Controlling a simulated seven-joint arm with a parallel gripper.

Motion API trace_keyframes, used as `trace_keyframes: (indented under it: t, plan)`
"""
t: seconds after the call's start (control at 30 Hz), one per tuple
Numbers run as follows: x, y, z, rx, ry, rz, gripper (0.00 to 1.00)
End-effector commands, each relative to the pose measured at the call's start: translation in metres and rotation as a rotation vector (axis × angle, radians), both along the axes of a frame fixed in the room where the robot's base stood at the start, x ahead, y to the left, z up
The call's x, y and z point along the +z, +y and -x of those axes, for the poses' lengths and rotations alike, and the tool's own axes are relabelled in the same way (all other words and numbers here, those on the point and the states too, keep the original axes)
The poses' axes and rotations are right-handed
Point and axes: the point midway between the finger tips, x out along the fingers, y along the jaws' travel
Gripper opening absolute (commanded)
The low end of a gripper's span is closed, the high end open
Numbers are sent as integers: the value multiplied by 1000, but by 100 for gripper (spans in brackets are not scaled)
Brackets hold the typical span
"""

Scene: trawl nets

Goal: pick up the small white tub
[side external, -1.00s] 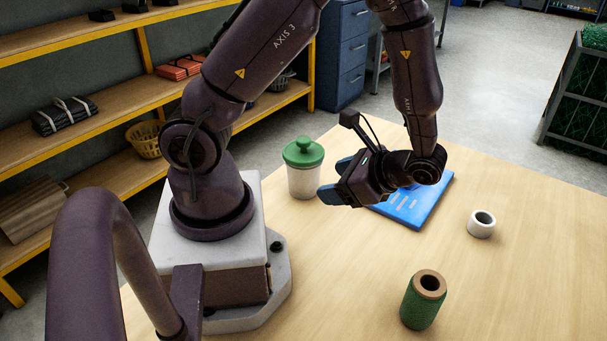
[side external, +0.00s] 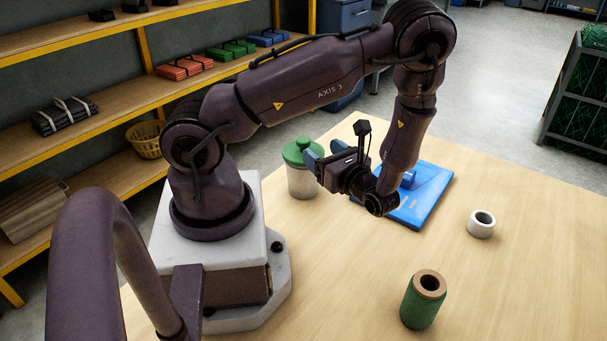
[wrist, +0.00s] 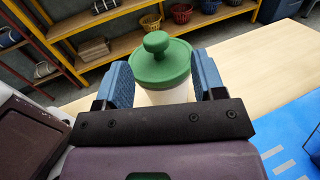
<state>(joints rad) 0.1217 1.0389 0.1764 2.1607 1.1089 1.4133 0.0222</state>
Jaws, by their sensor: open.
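The small white tub (side external: 301,184) stands upright on the table, with a green knobbed lid (side external: 303,151). In the wrist view its green lid (wrist: 160,63) shows between my two blue fingers, with part of the white body (wrist: 166,97) below it. My gripper (side external: 314,163) is open and points sideways at the tub, its blue fingers near the upper part. In the wrist view my gripper (wrist: 163,85) has a finger on each side of the tub. I cannot tell whether either finger touches it. The lower body is hidden there by the gripper's dark bar.
A blue board (side external: 428,197) lies on the table behind my wrist. A white ring-shaped roll (side external: 481,224) stands to the right and a green spool (side external: 423,301) at the front. Shelves (side external: 100,115) line the left. The table's right side is largely clear.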

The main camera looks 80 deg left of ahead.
Motion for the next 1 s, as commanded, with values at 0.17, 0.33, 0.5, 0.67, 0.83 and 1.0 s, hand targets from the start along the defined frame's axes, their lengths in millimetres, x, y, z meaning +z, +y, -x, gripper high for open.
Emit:
trace_keyframes:
  t: [0.17, 0.33, 0.5, 0.67, 0.83, 1.0]
  plan:
    - [-1, 13, 9, 3, 2, 0, 63]
    - [-2, 35, 23, 4, 0, -1, 63]
    - [-2, 46, 28, 1, 0, 1, 63]
    - [-2, 47, 28, 0, 0, 1, 63]
    - [-2, 47, 28, 0, 0, 1, 36]
    - [-2, 47, 28, 0, 0, 1, 0]
